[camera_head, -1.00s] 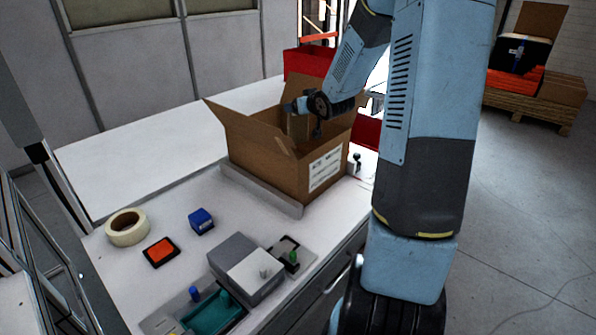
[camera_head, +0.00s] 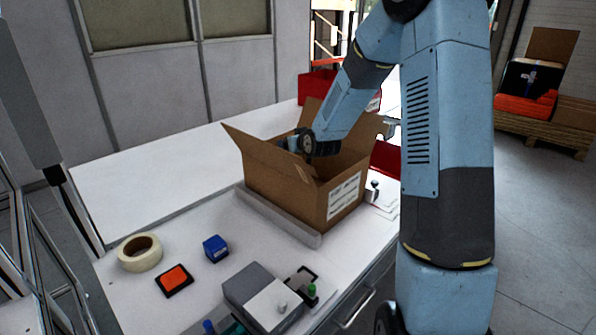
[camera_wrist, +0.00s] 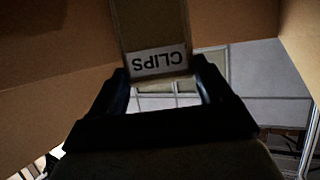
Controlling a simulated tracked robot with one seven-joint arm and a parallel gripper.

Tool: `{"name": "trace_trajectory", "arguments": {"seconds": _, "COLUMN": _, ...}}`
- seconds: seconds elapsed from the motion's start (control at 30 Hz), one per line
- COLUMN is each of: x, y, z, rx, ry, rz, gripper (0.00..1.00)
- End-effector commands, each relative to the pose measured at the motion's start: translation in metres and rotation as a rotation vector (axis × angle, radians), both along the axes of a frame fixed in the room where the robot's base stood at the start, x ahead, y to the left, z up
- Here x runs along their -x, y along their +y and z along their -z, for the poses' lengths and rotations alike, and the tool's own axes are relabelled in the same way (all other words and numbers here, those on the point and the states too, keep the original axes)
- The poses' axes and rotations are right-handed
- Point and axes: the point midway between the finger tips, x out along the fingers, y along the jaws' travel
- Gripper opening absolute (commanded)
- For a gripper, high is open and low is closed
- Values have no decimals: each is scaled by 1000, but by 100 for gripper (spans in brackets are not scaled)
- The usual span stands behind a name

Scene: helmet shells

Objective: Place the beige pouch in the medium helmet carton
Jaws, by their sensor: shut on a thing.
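The open brown carton (camera_head: 285,192) stands on the white bench with its flaps spread; the print on its white label is too small to read. My gripper is down inside the carton's opening in the head view (camera_head: 303,146). In the wrist view my gripper (camera_wrist: 162,72) is shut on the beige pouch (camera_wrist: 150,25), which carries an upside-down white label reading CLIPS. Brown carton walls (camera_wrist: 50,85) surround it there. In the head view the pouch is hidden by the carton and my wrist. I cannot tell whether it touches the carton floor.
A grey rail (camera_head: 280,218) runs along the carton's front side. A tape roll (camera_head: 140,252), an orange pad (camera_head: 174,280), a blue block (camera_head: 215,248) and a grey box (camera_head: 262,297) lie nearer. A red bin (camera_head: 316,86) stands behind. The bench left of the carton is clear.

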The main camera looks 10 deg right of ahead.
Motion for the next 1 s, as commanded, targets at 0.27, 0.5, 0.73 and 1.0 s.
{"name": "trace_trajectory", "arguments": {"seconds": 0.27, "x": 0, "y": 0, "z": 24, "rx": 1, "ry": 0, "rz": -1, "gripper": 31}}
{"name": "trace_trajectory", "arguments": {"seconds": 0.5, "x": 1, "y": 1, "z": 49, "rx": -1, "ry": 2, "rz": -1, "gripper": 31}}
{"name": "trace_trajectory", "arguments": {"seconds": 0.73, "x": 0, "y": 1, "z": 64, "rx": 0, "ry": 0, "rz": -1, "gripper": 31}}
{"name": "trace_trajectory", "arguments": {"seconds": 1.0, "x": 0, "y": 1, "z": 65, "rx": 0, "ry": 0, "rz": -1, "gripper": 81}}
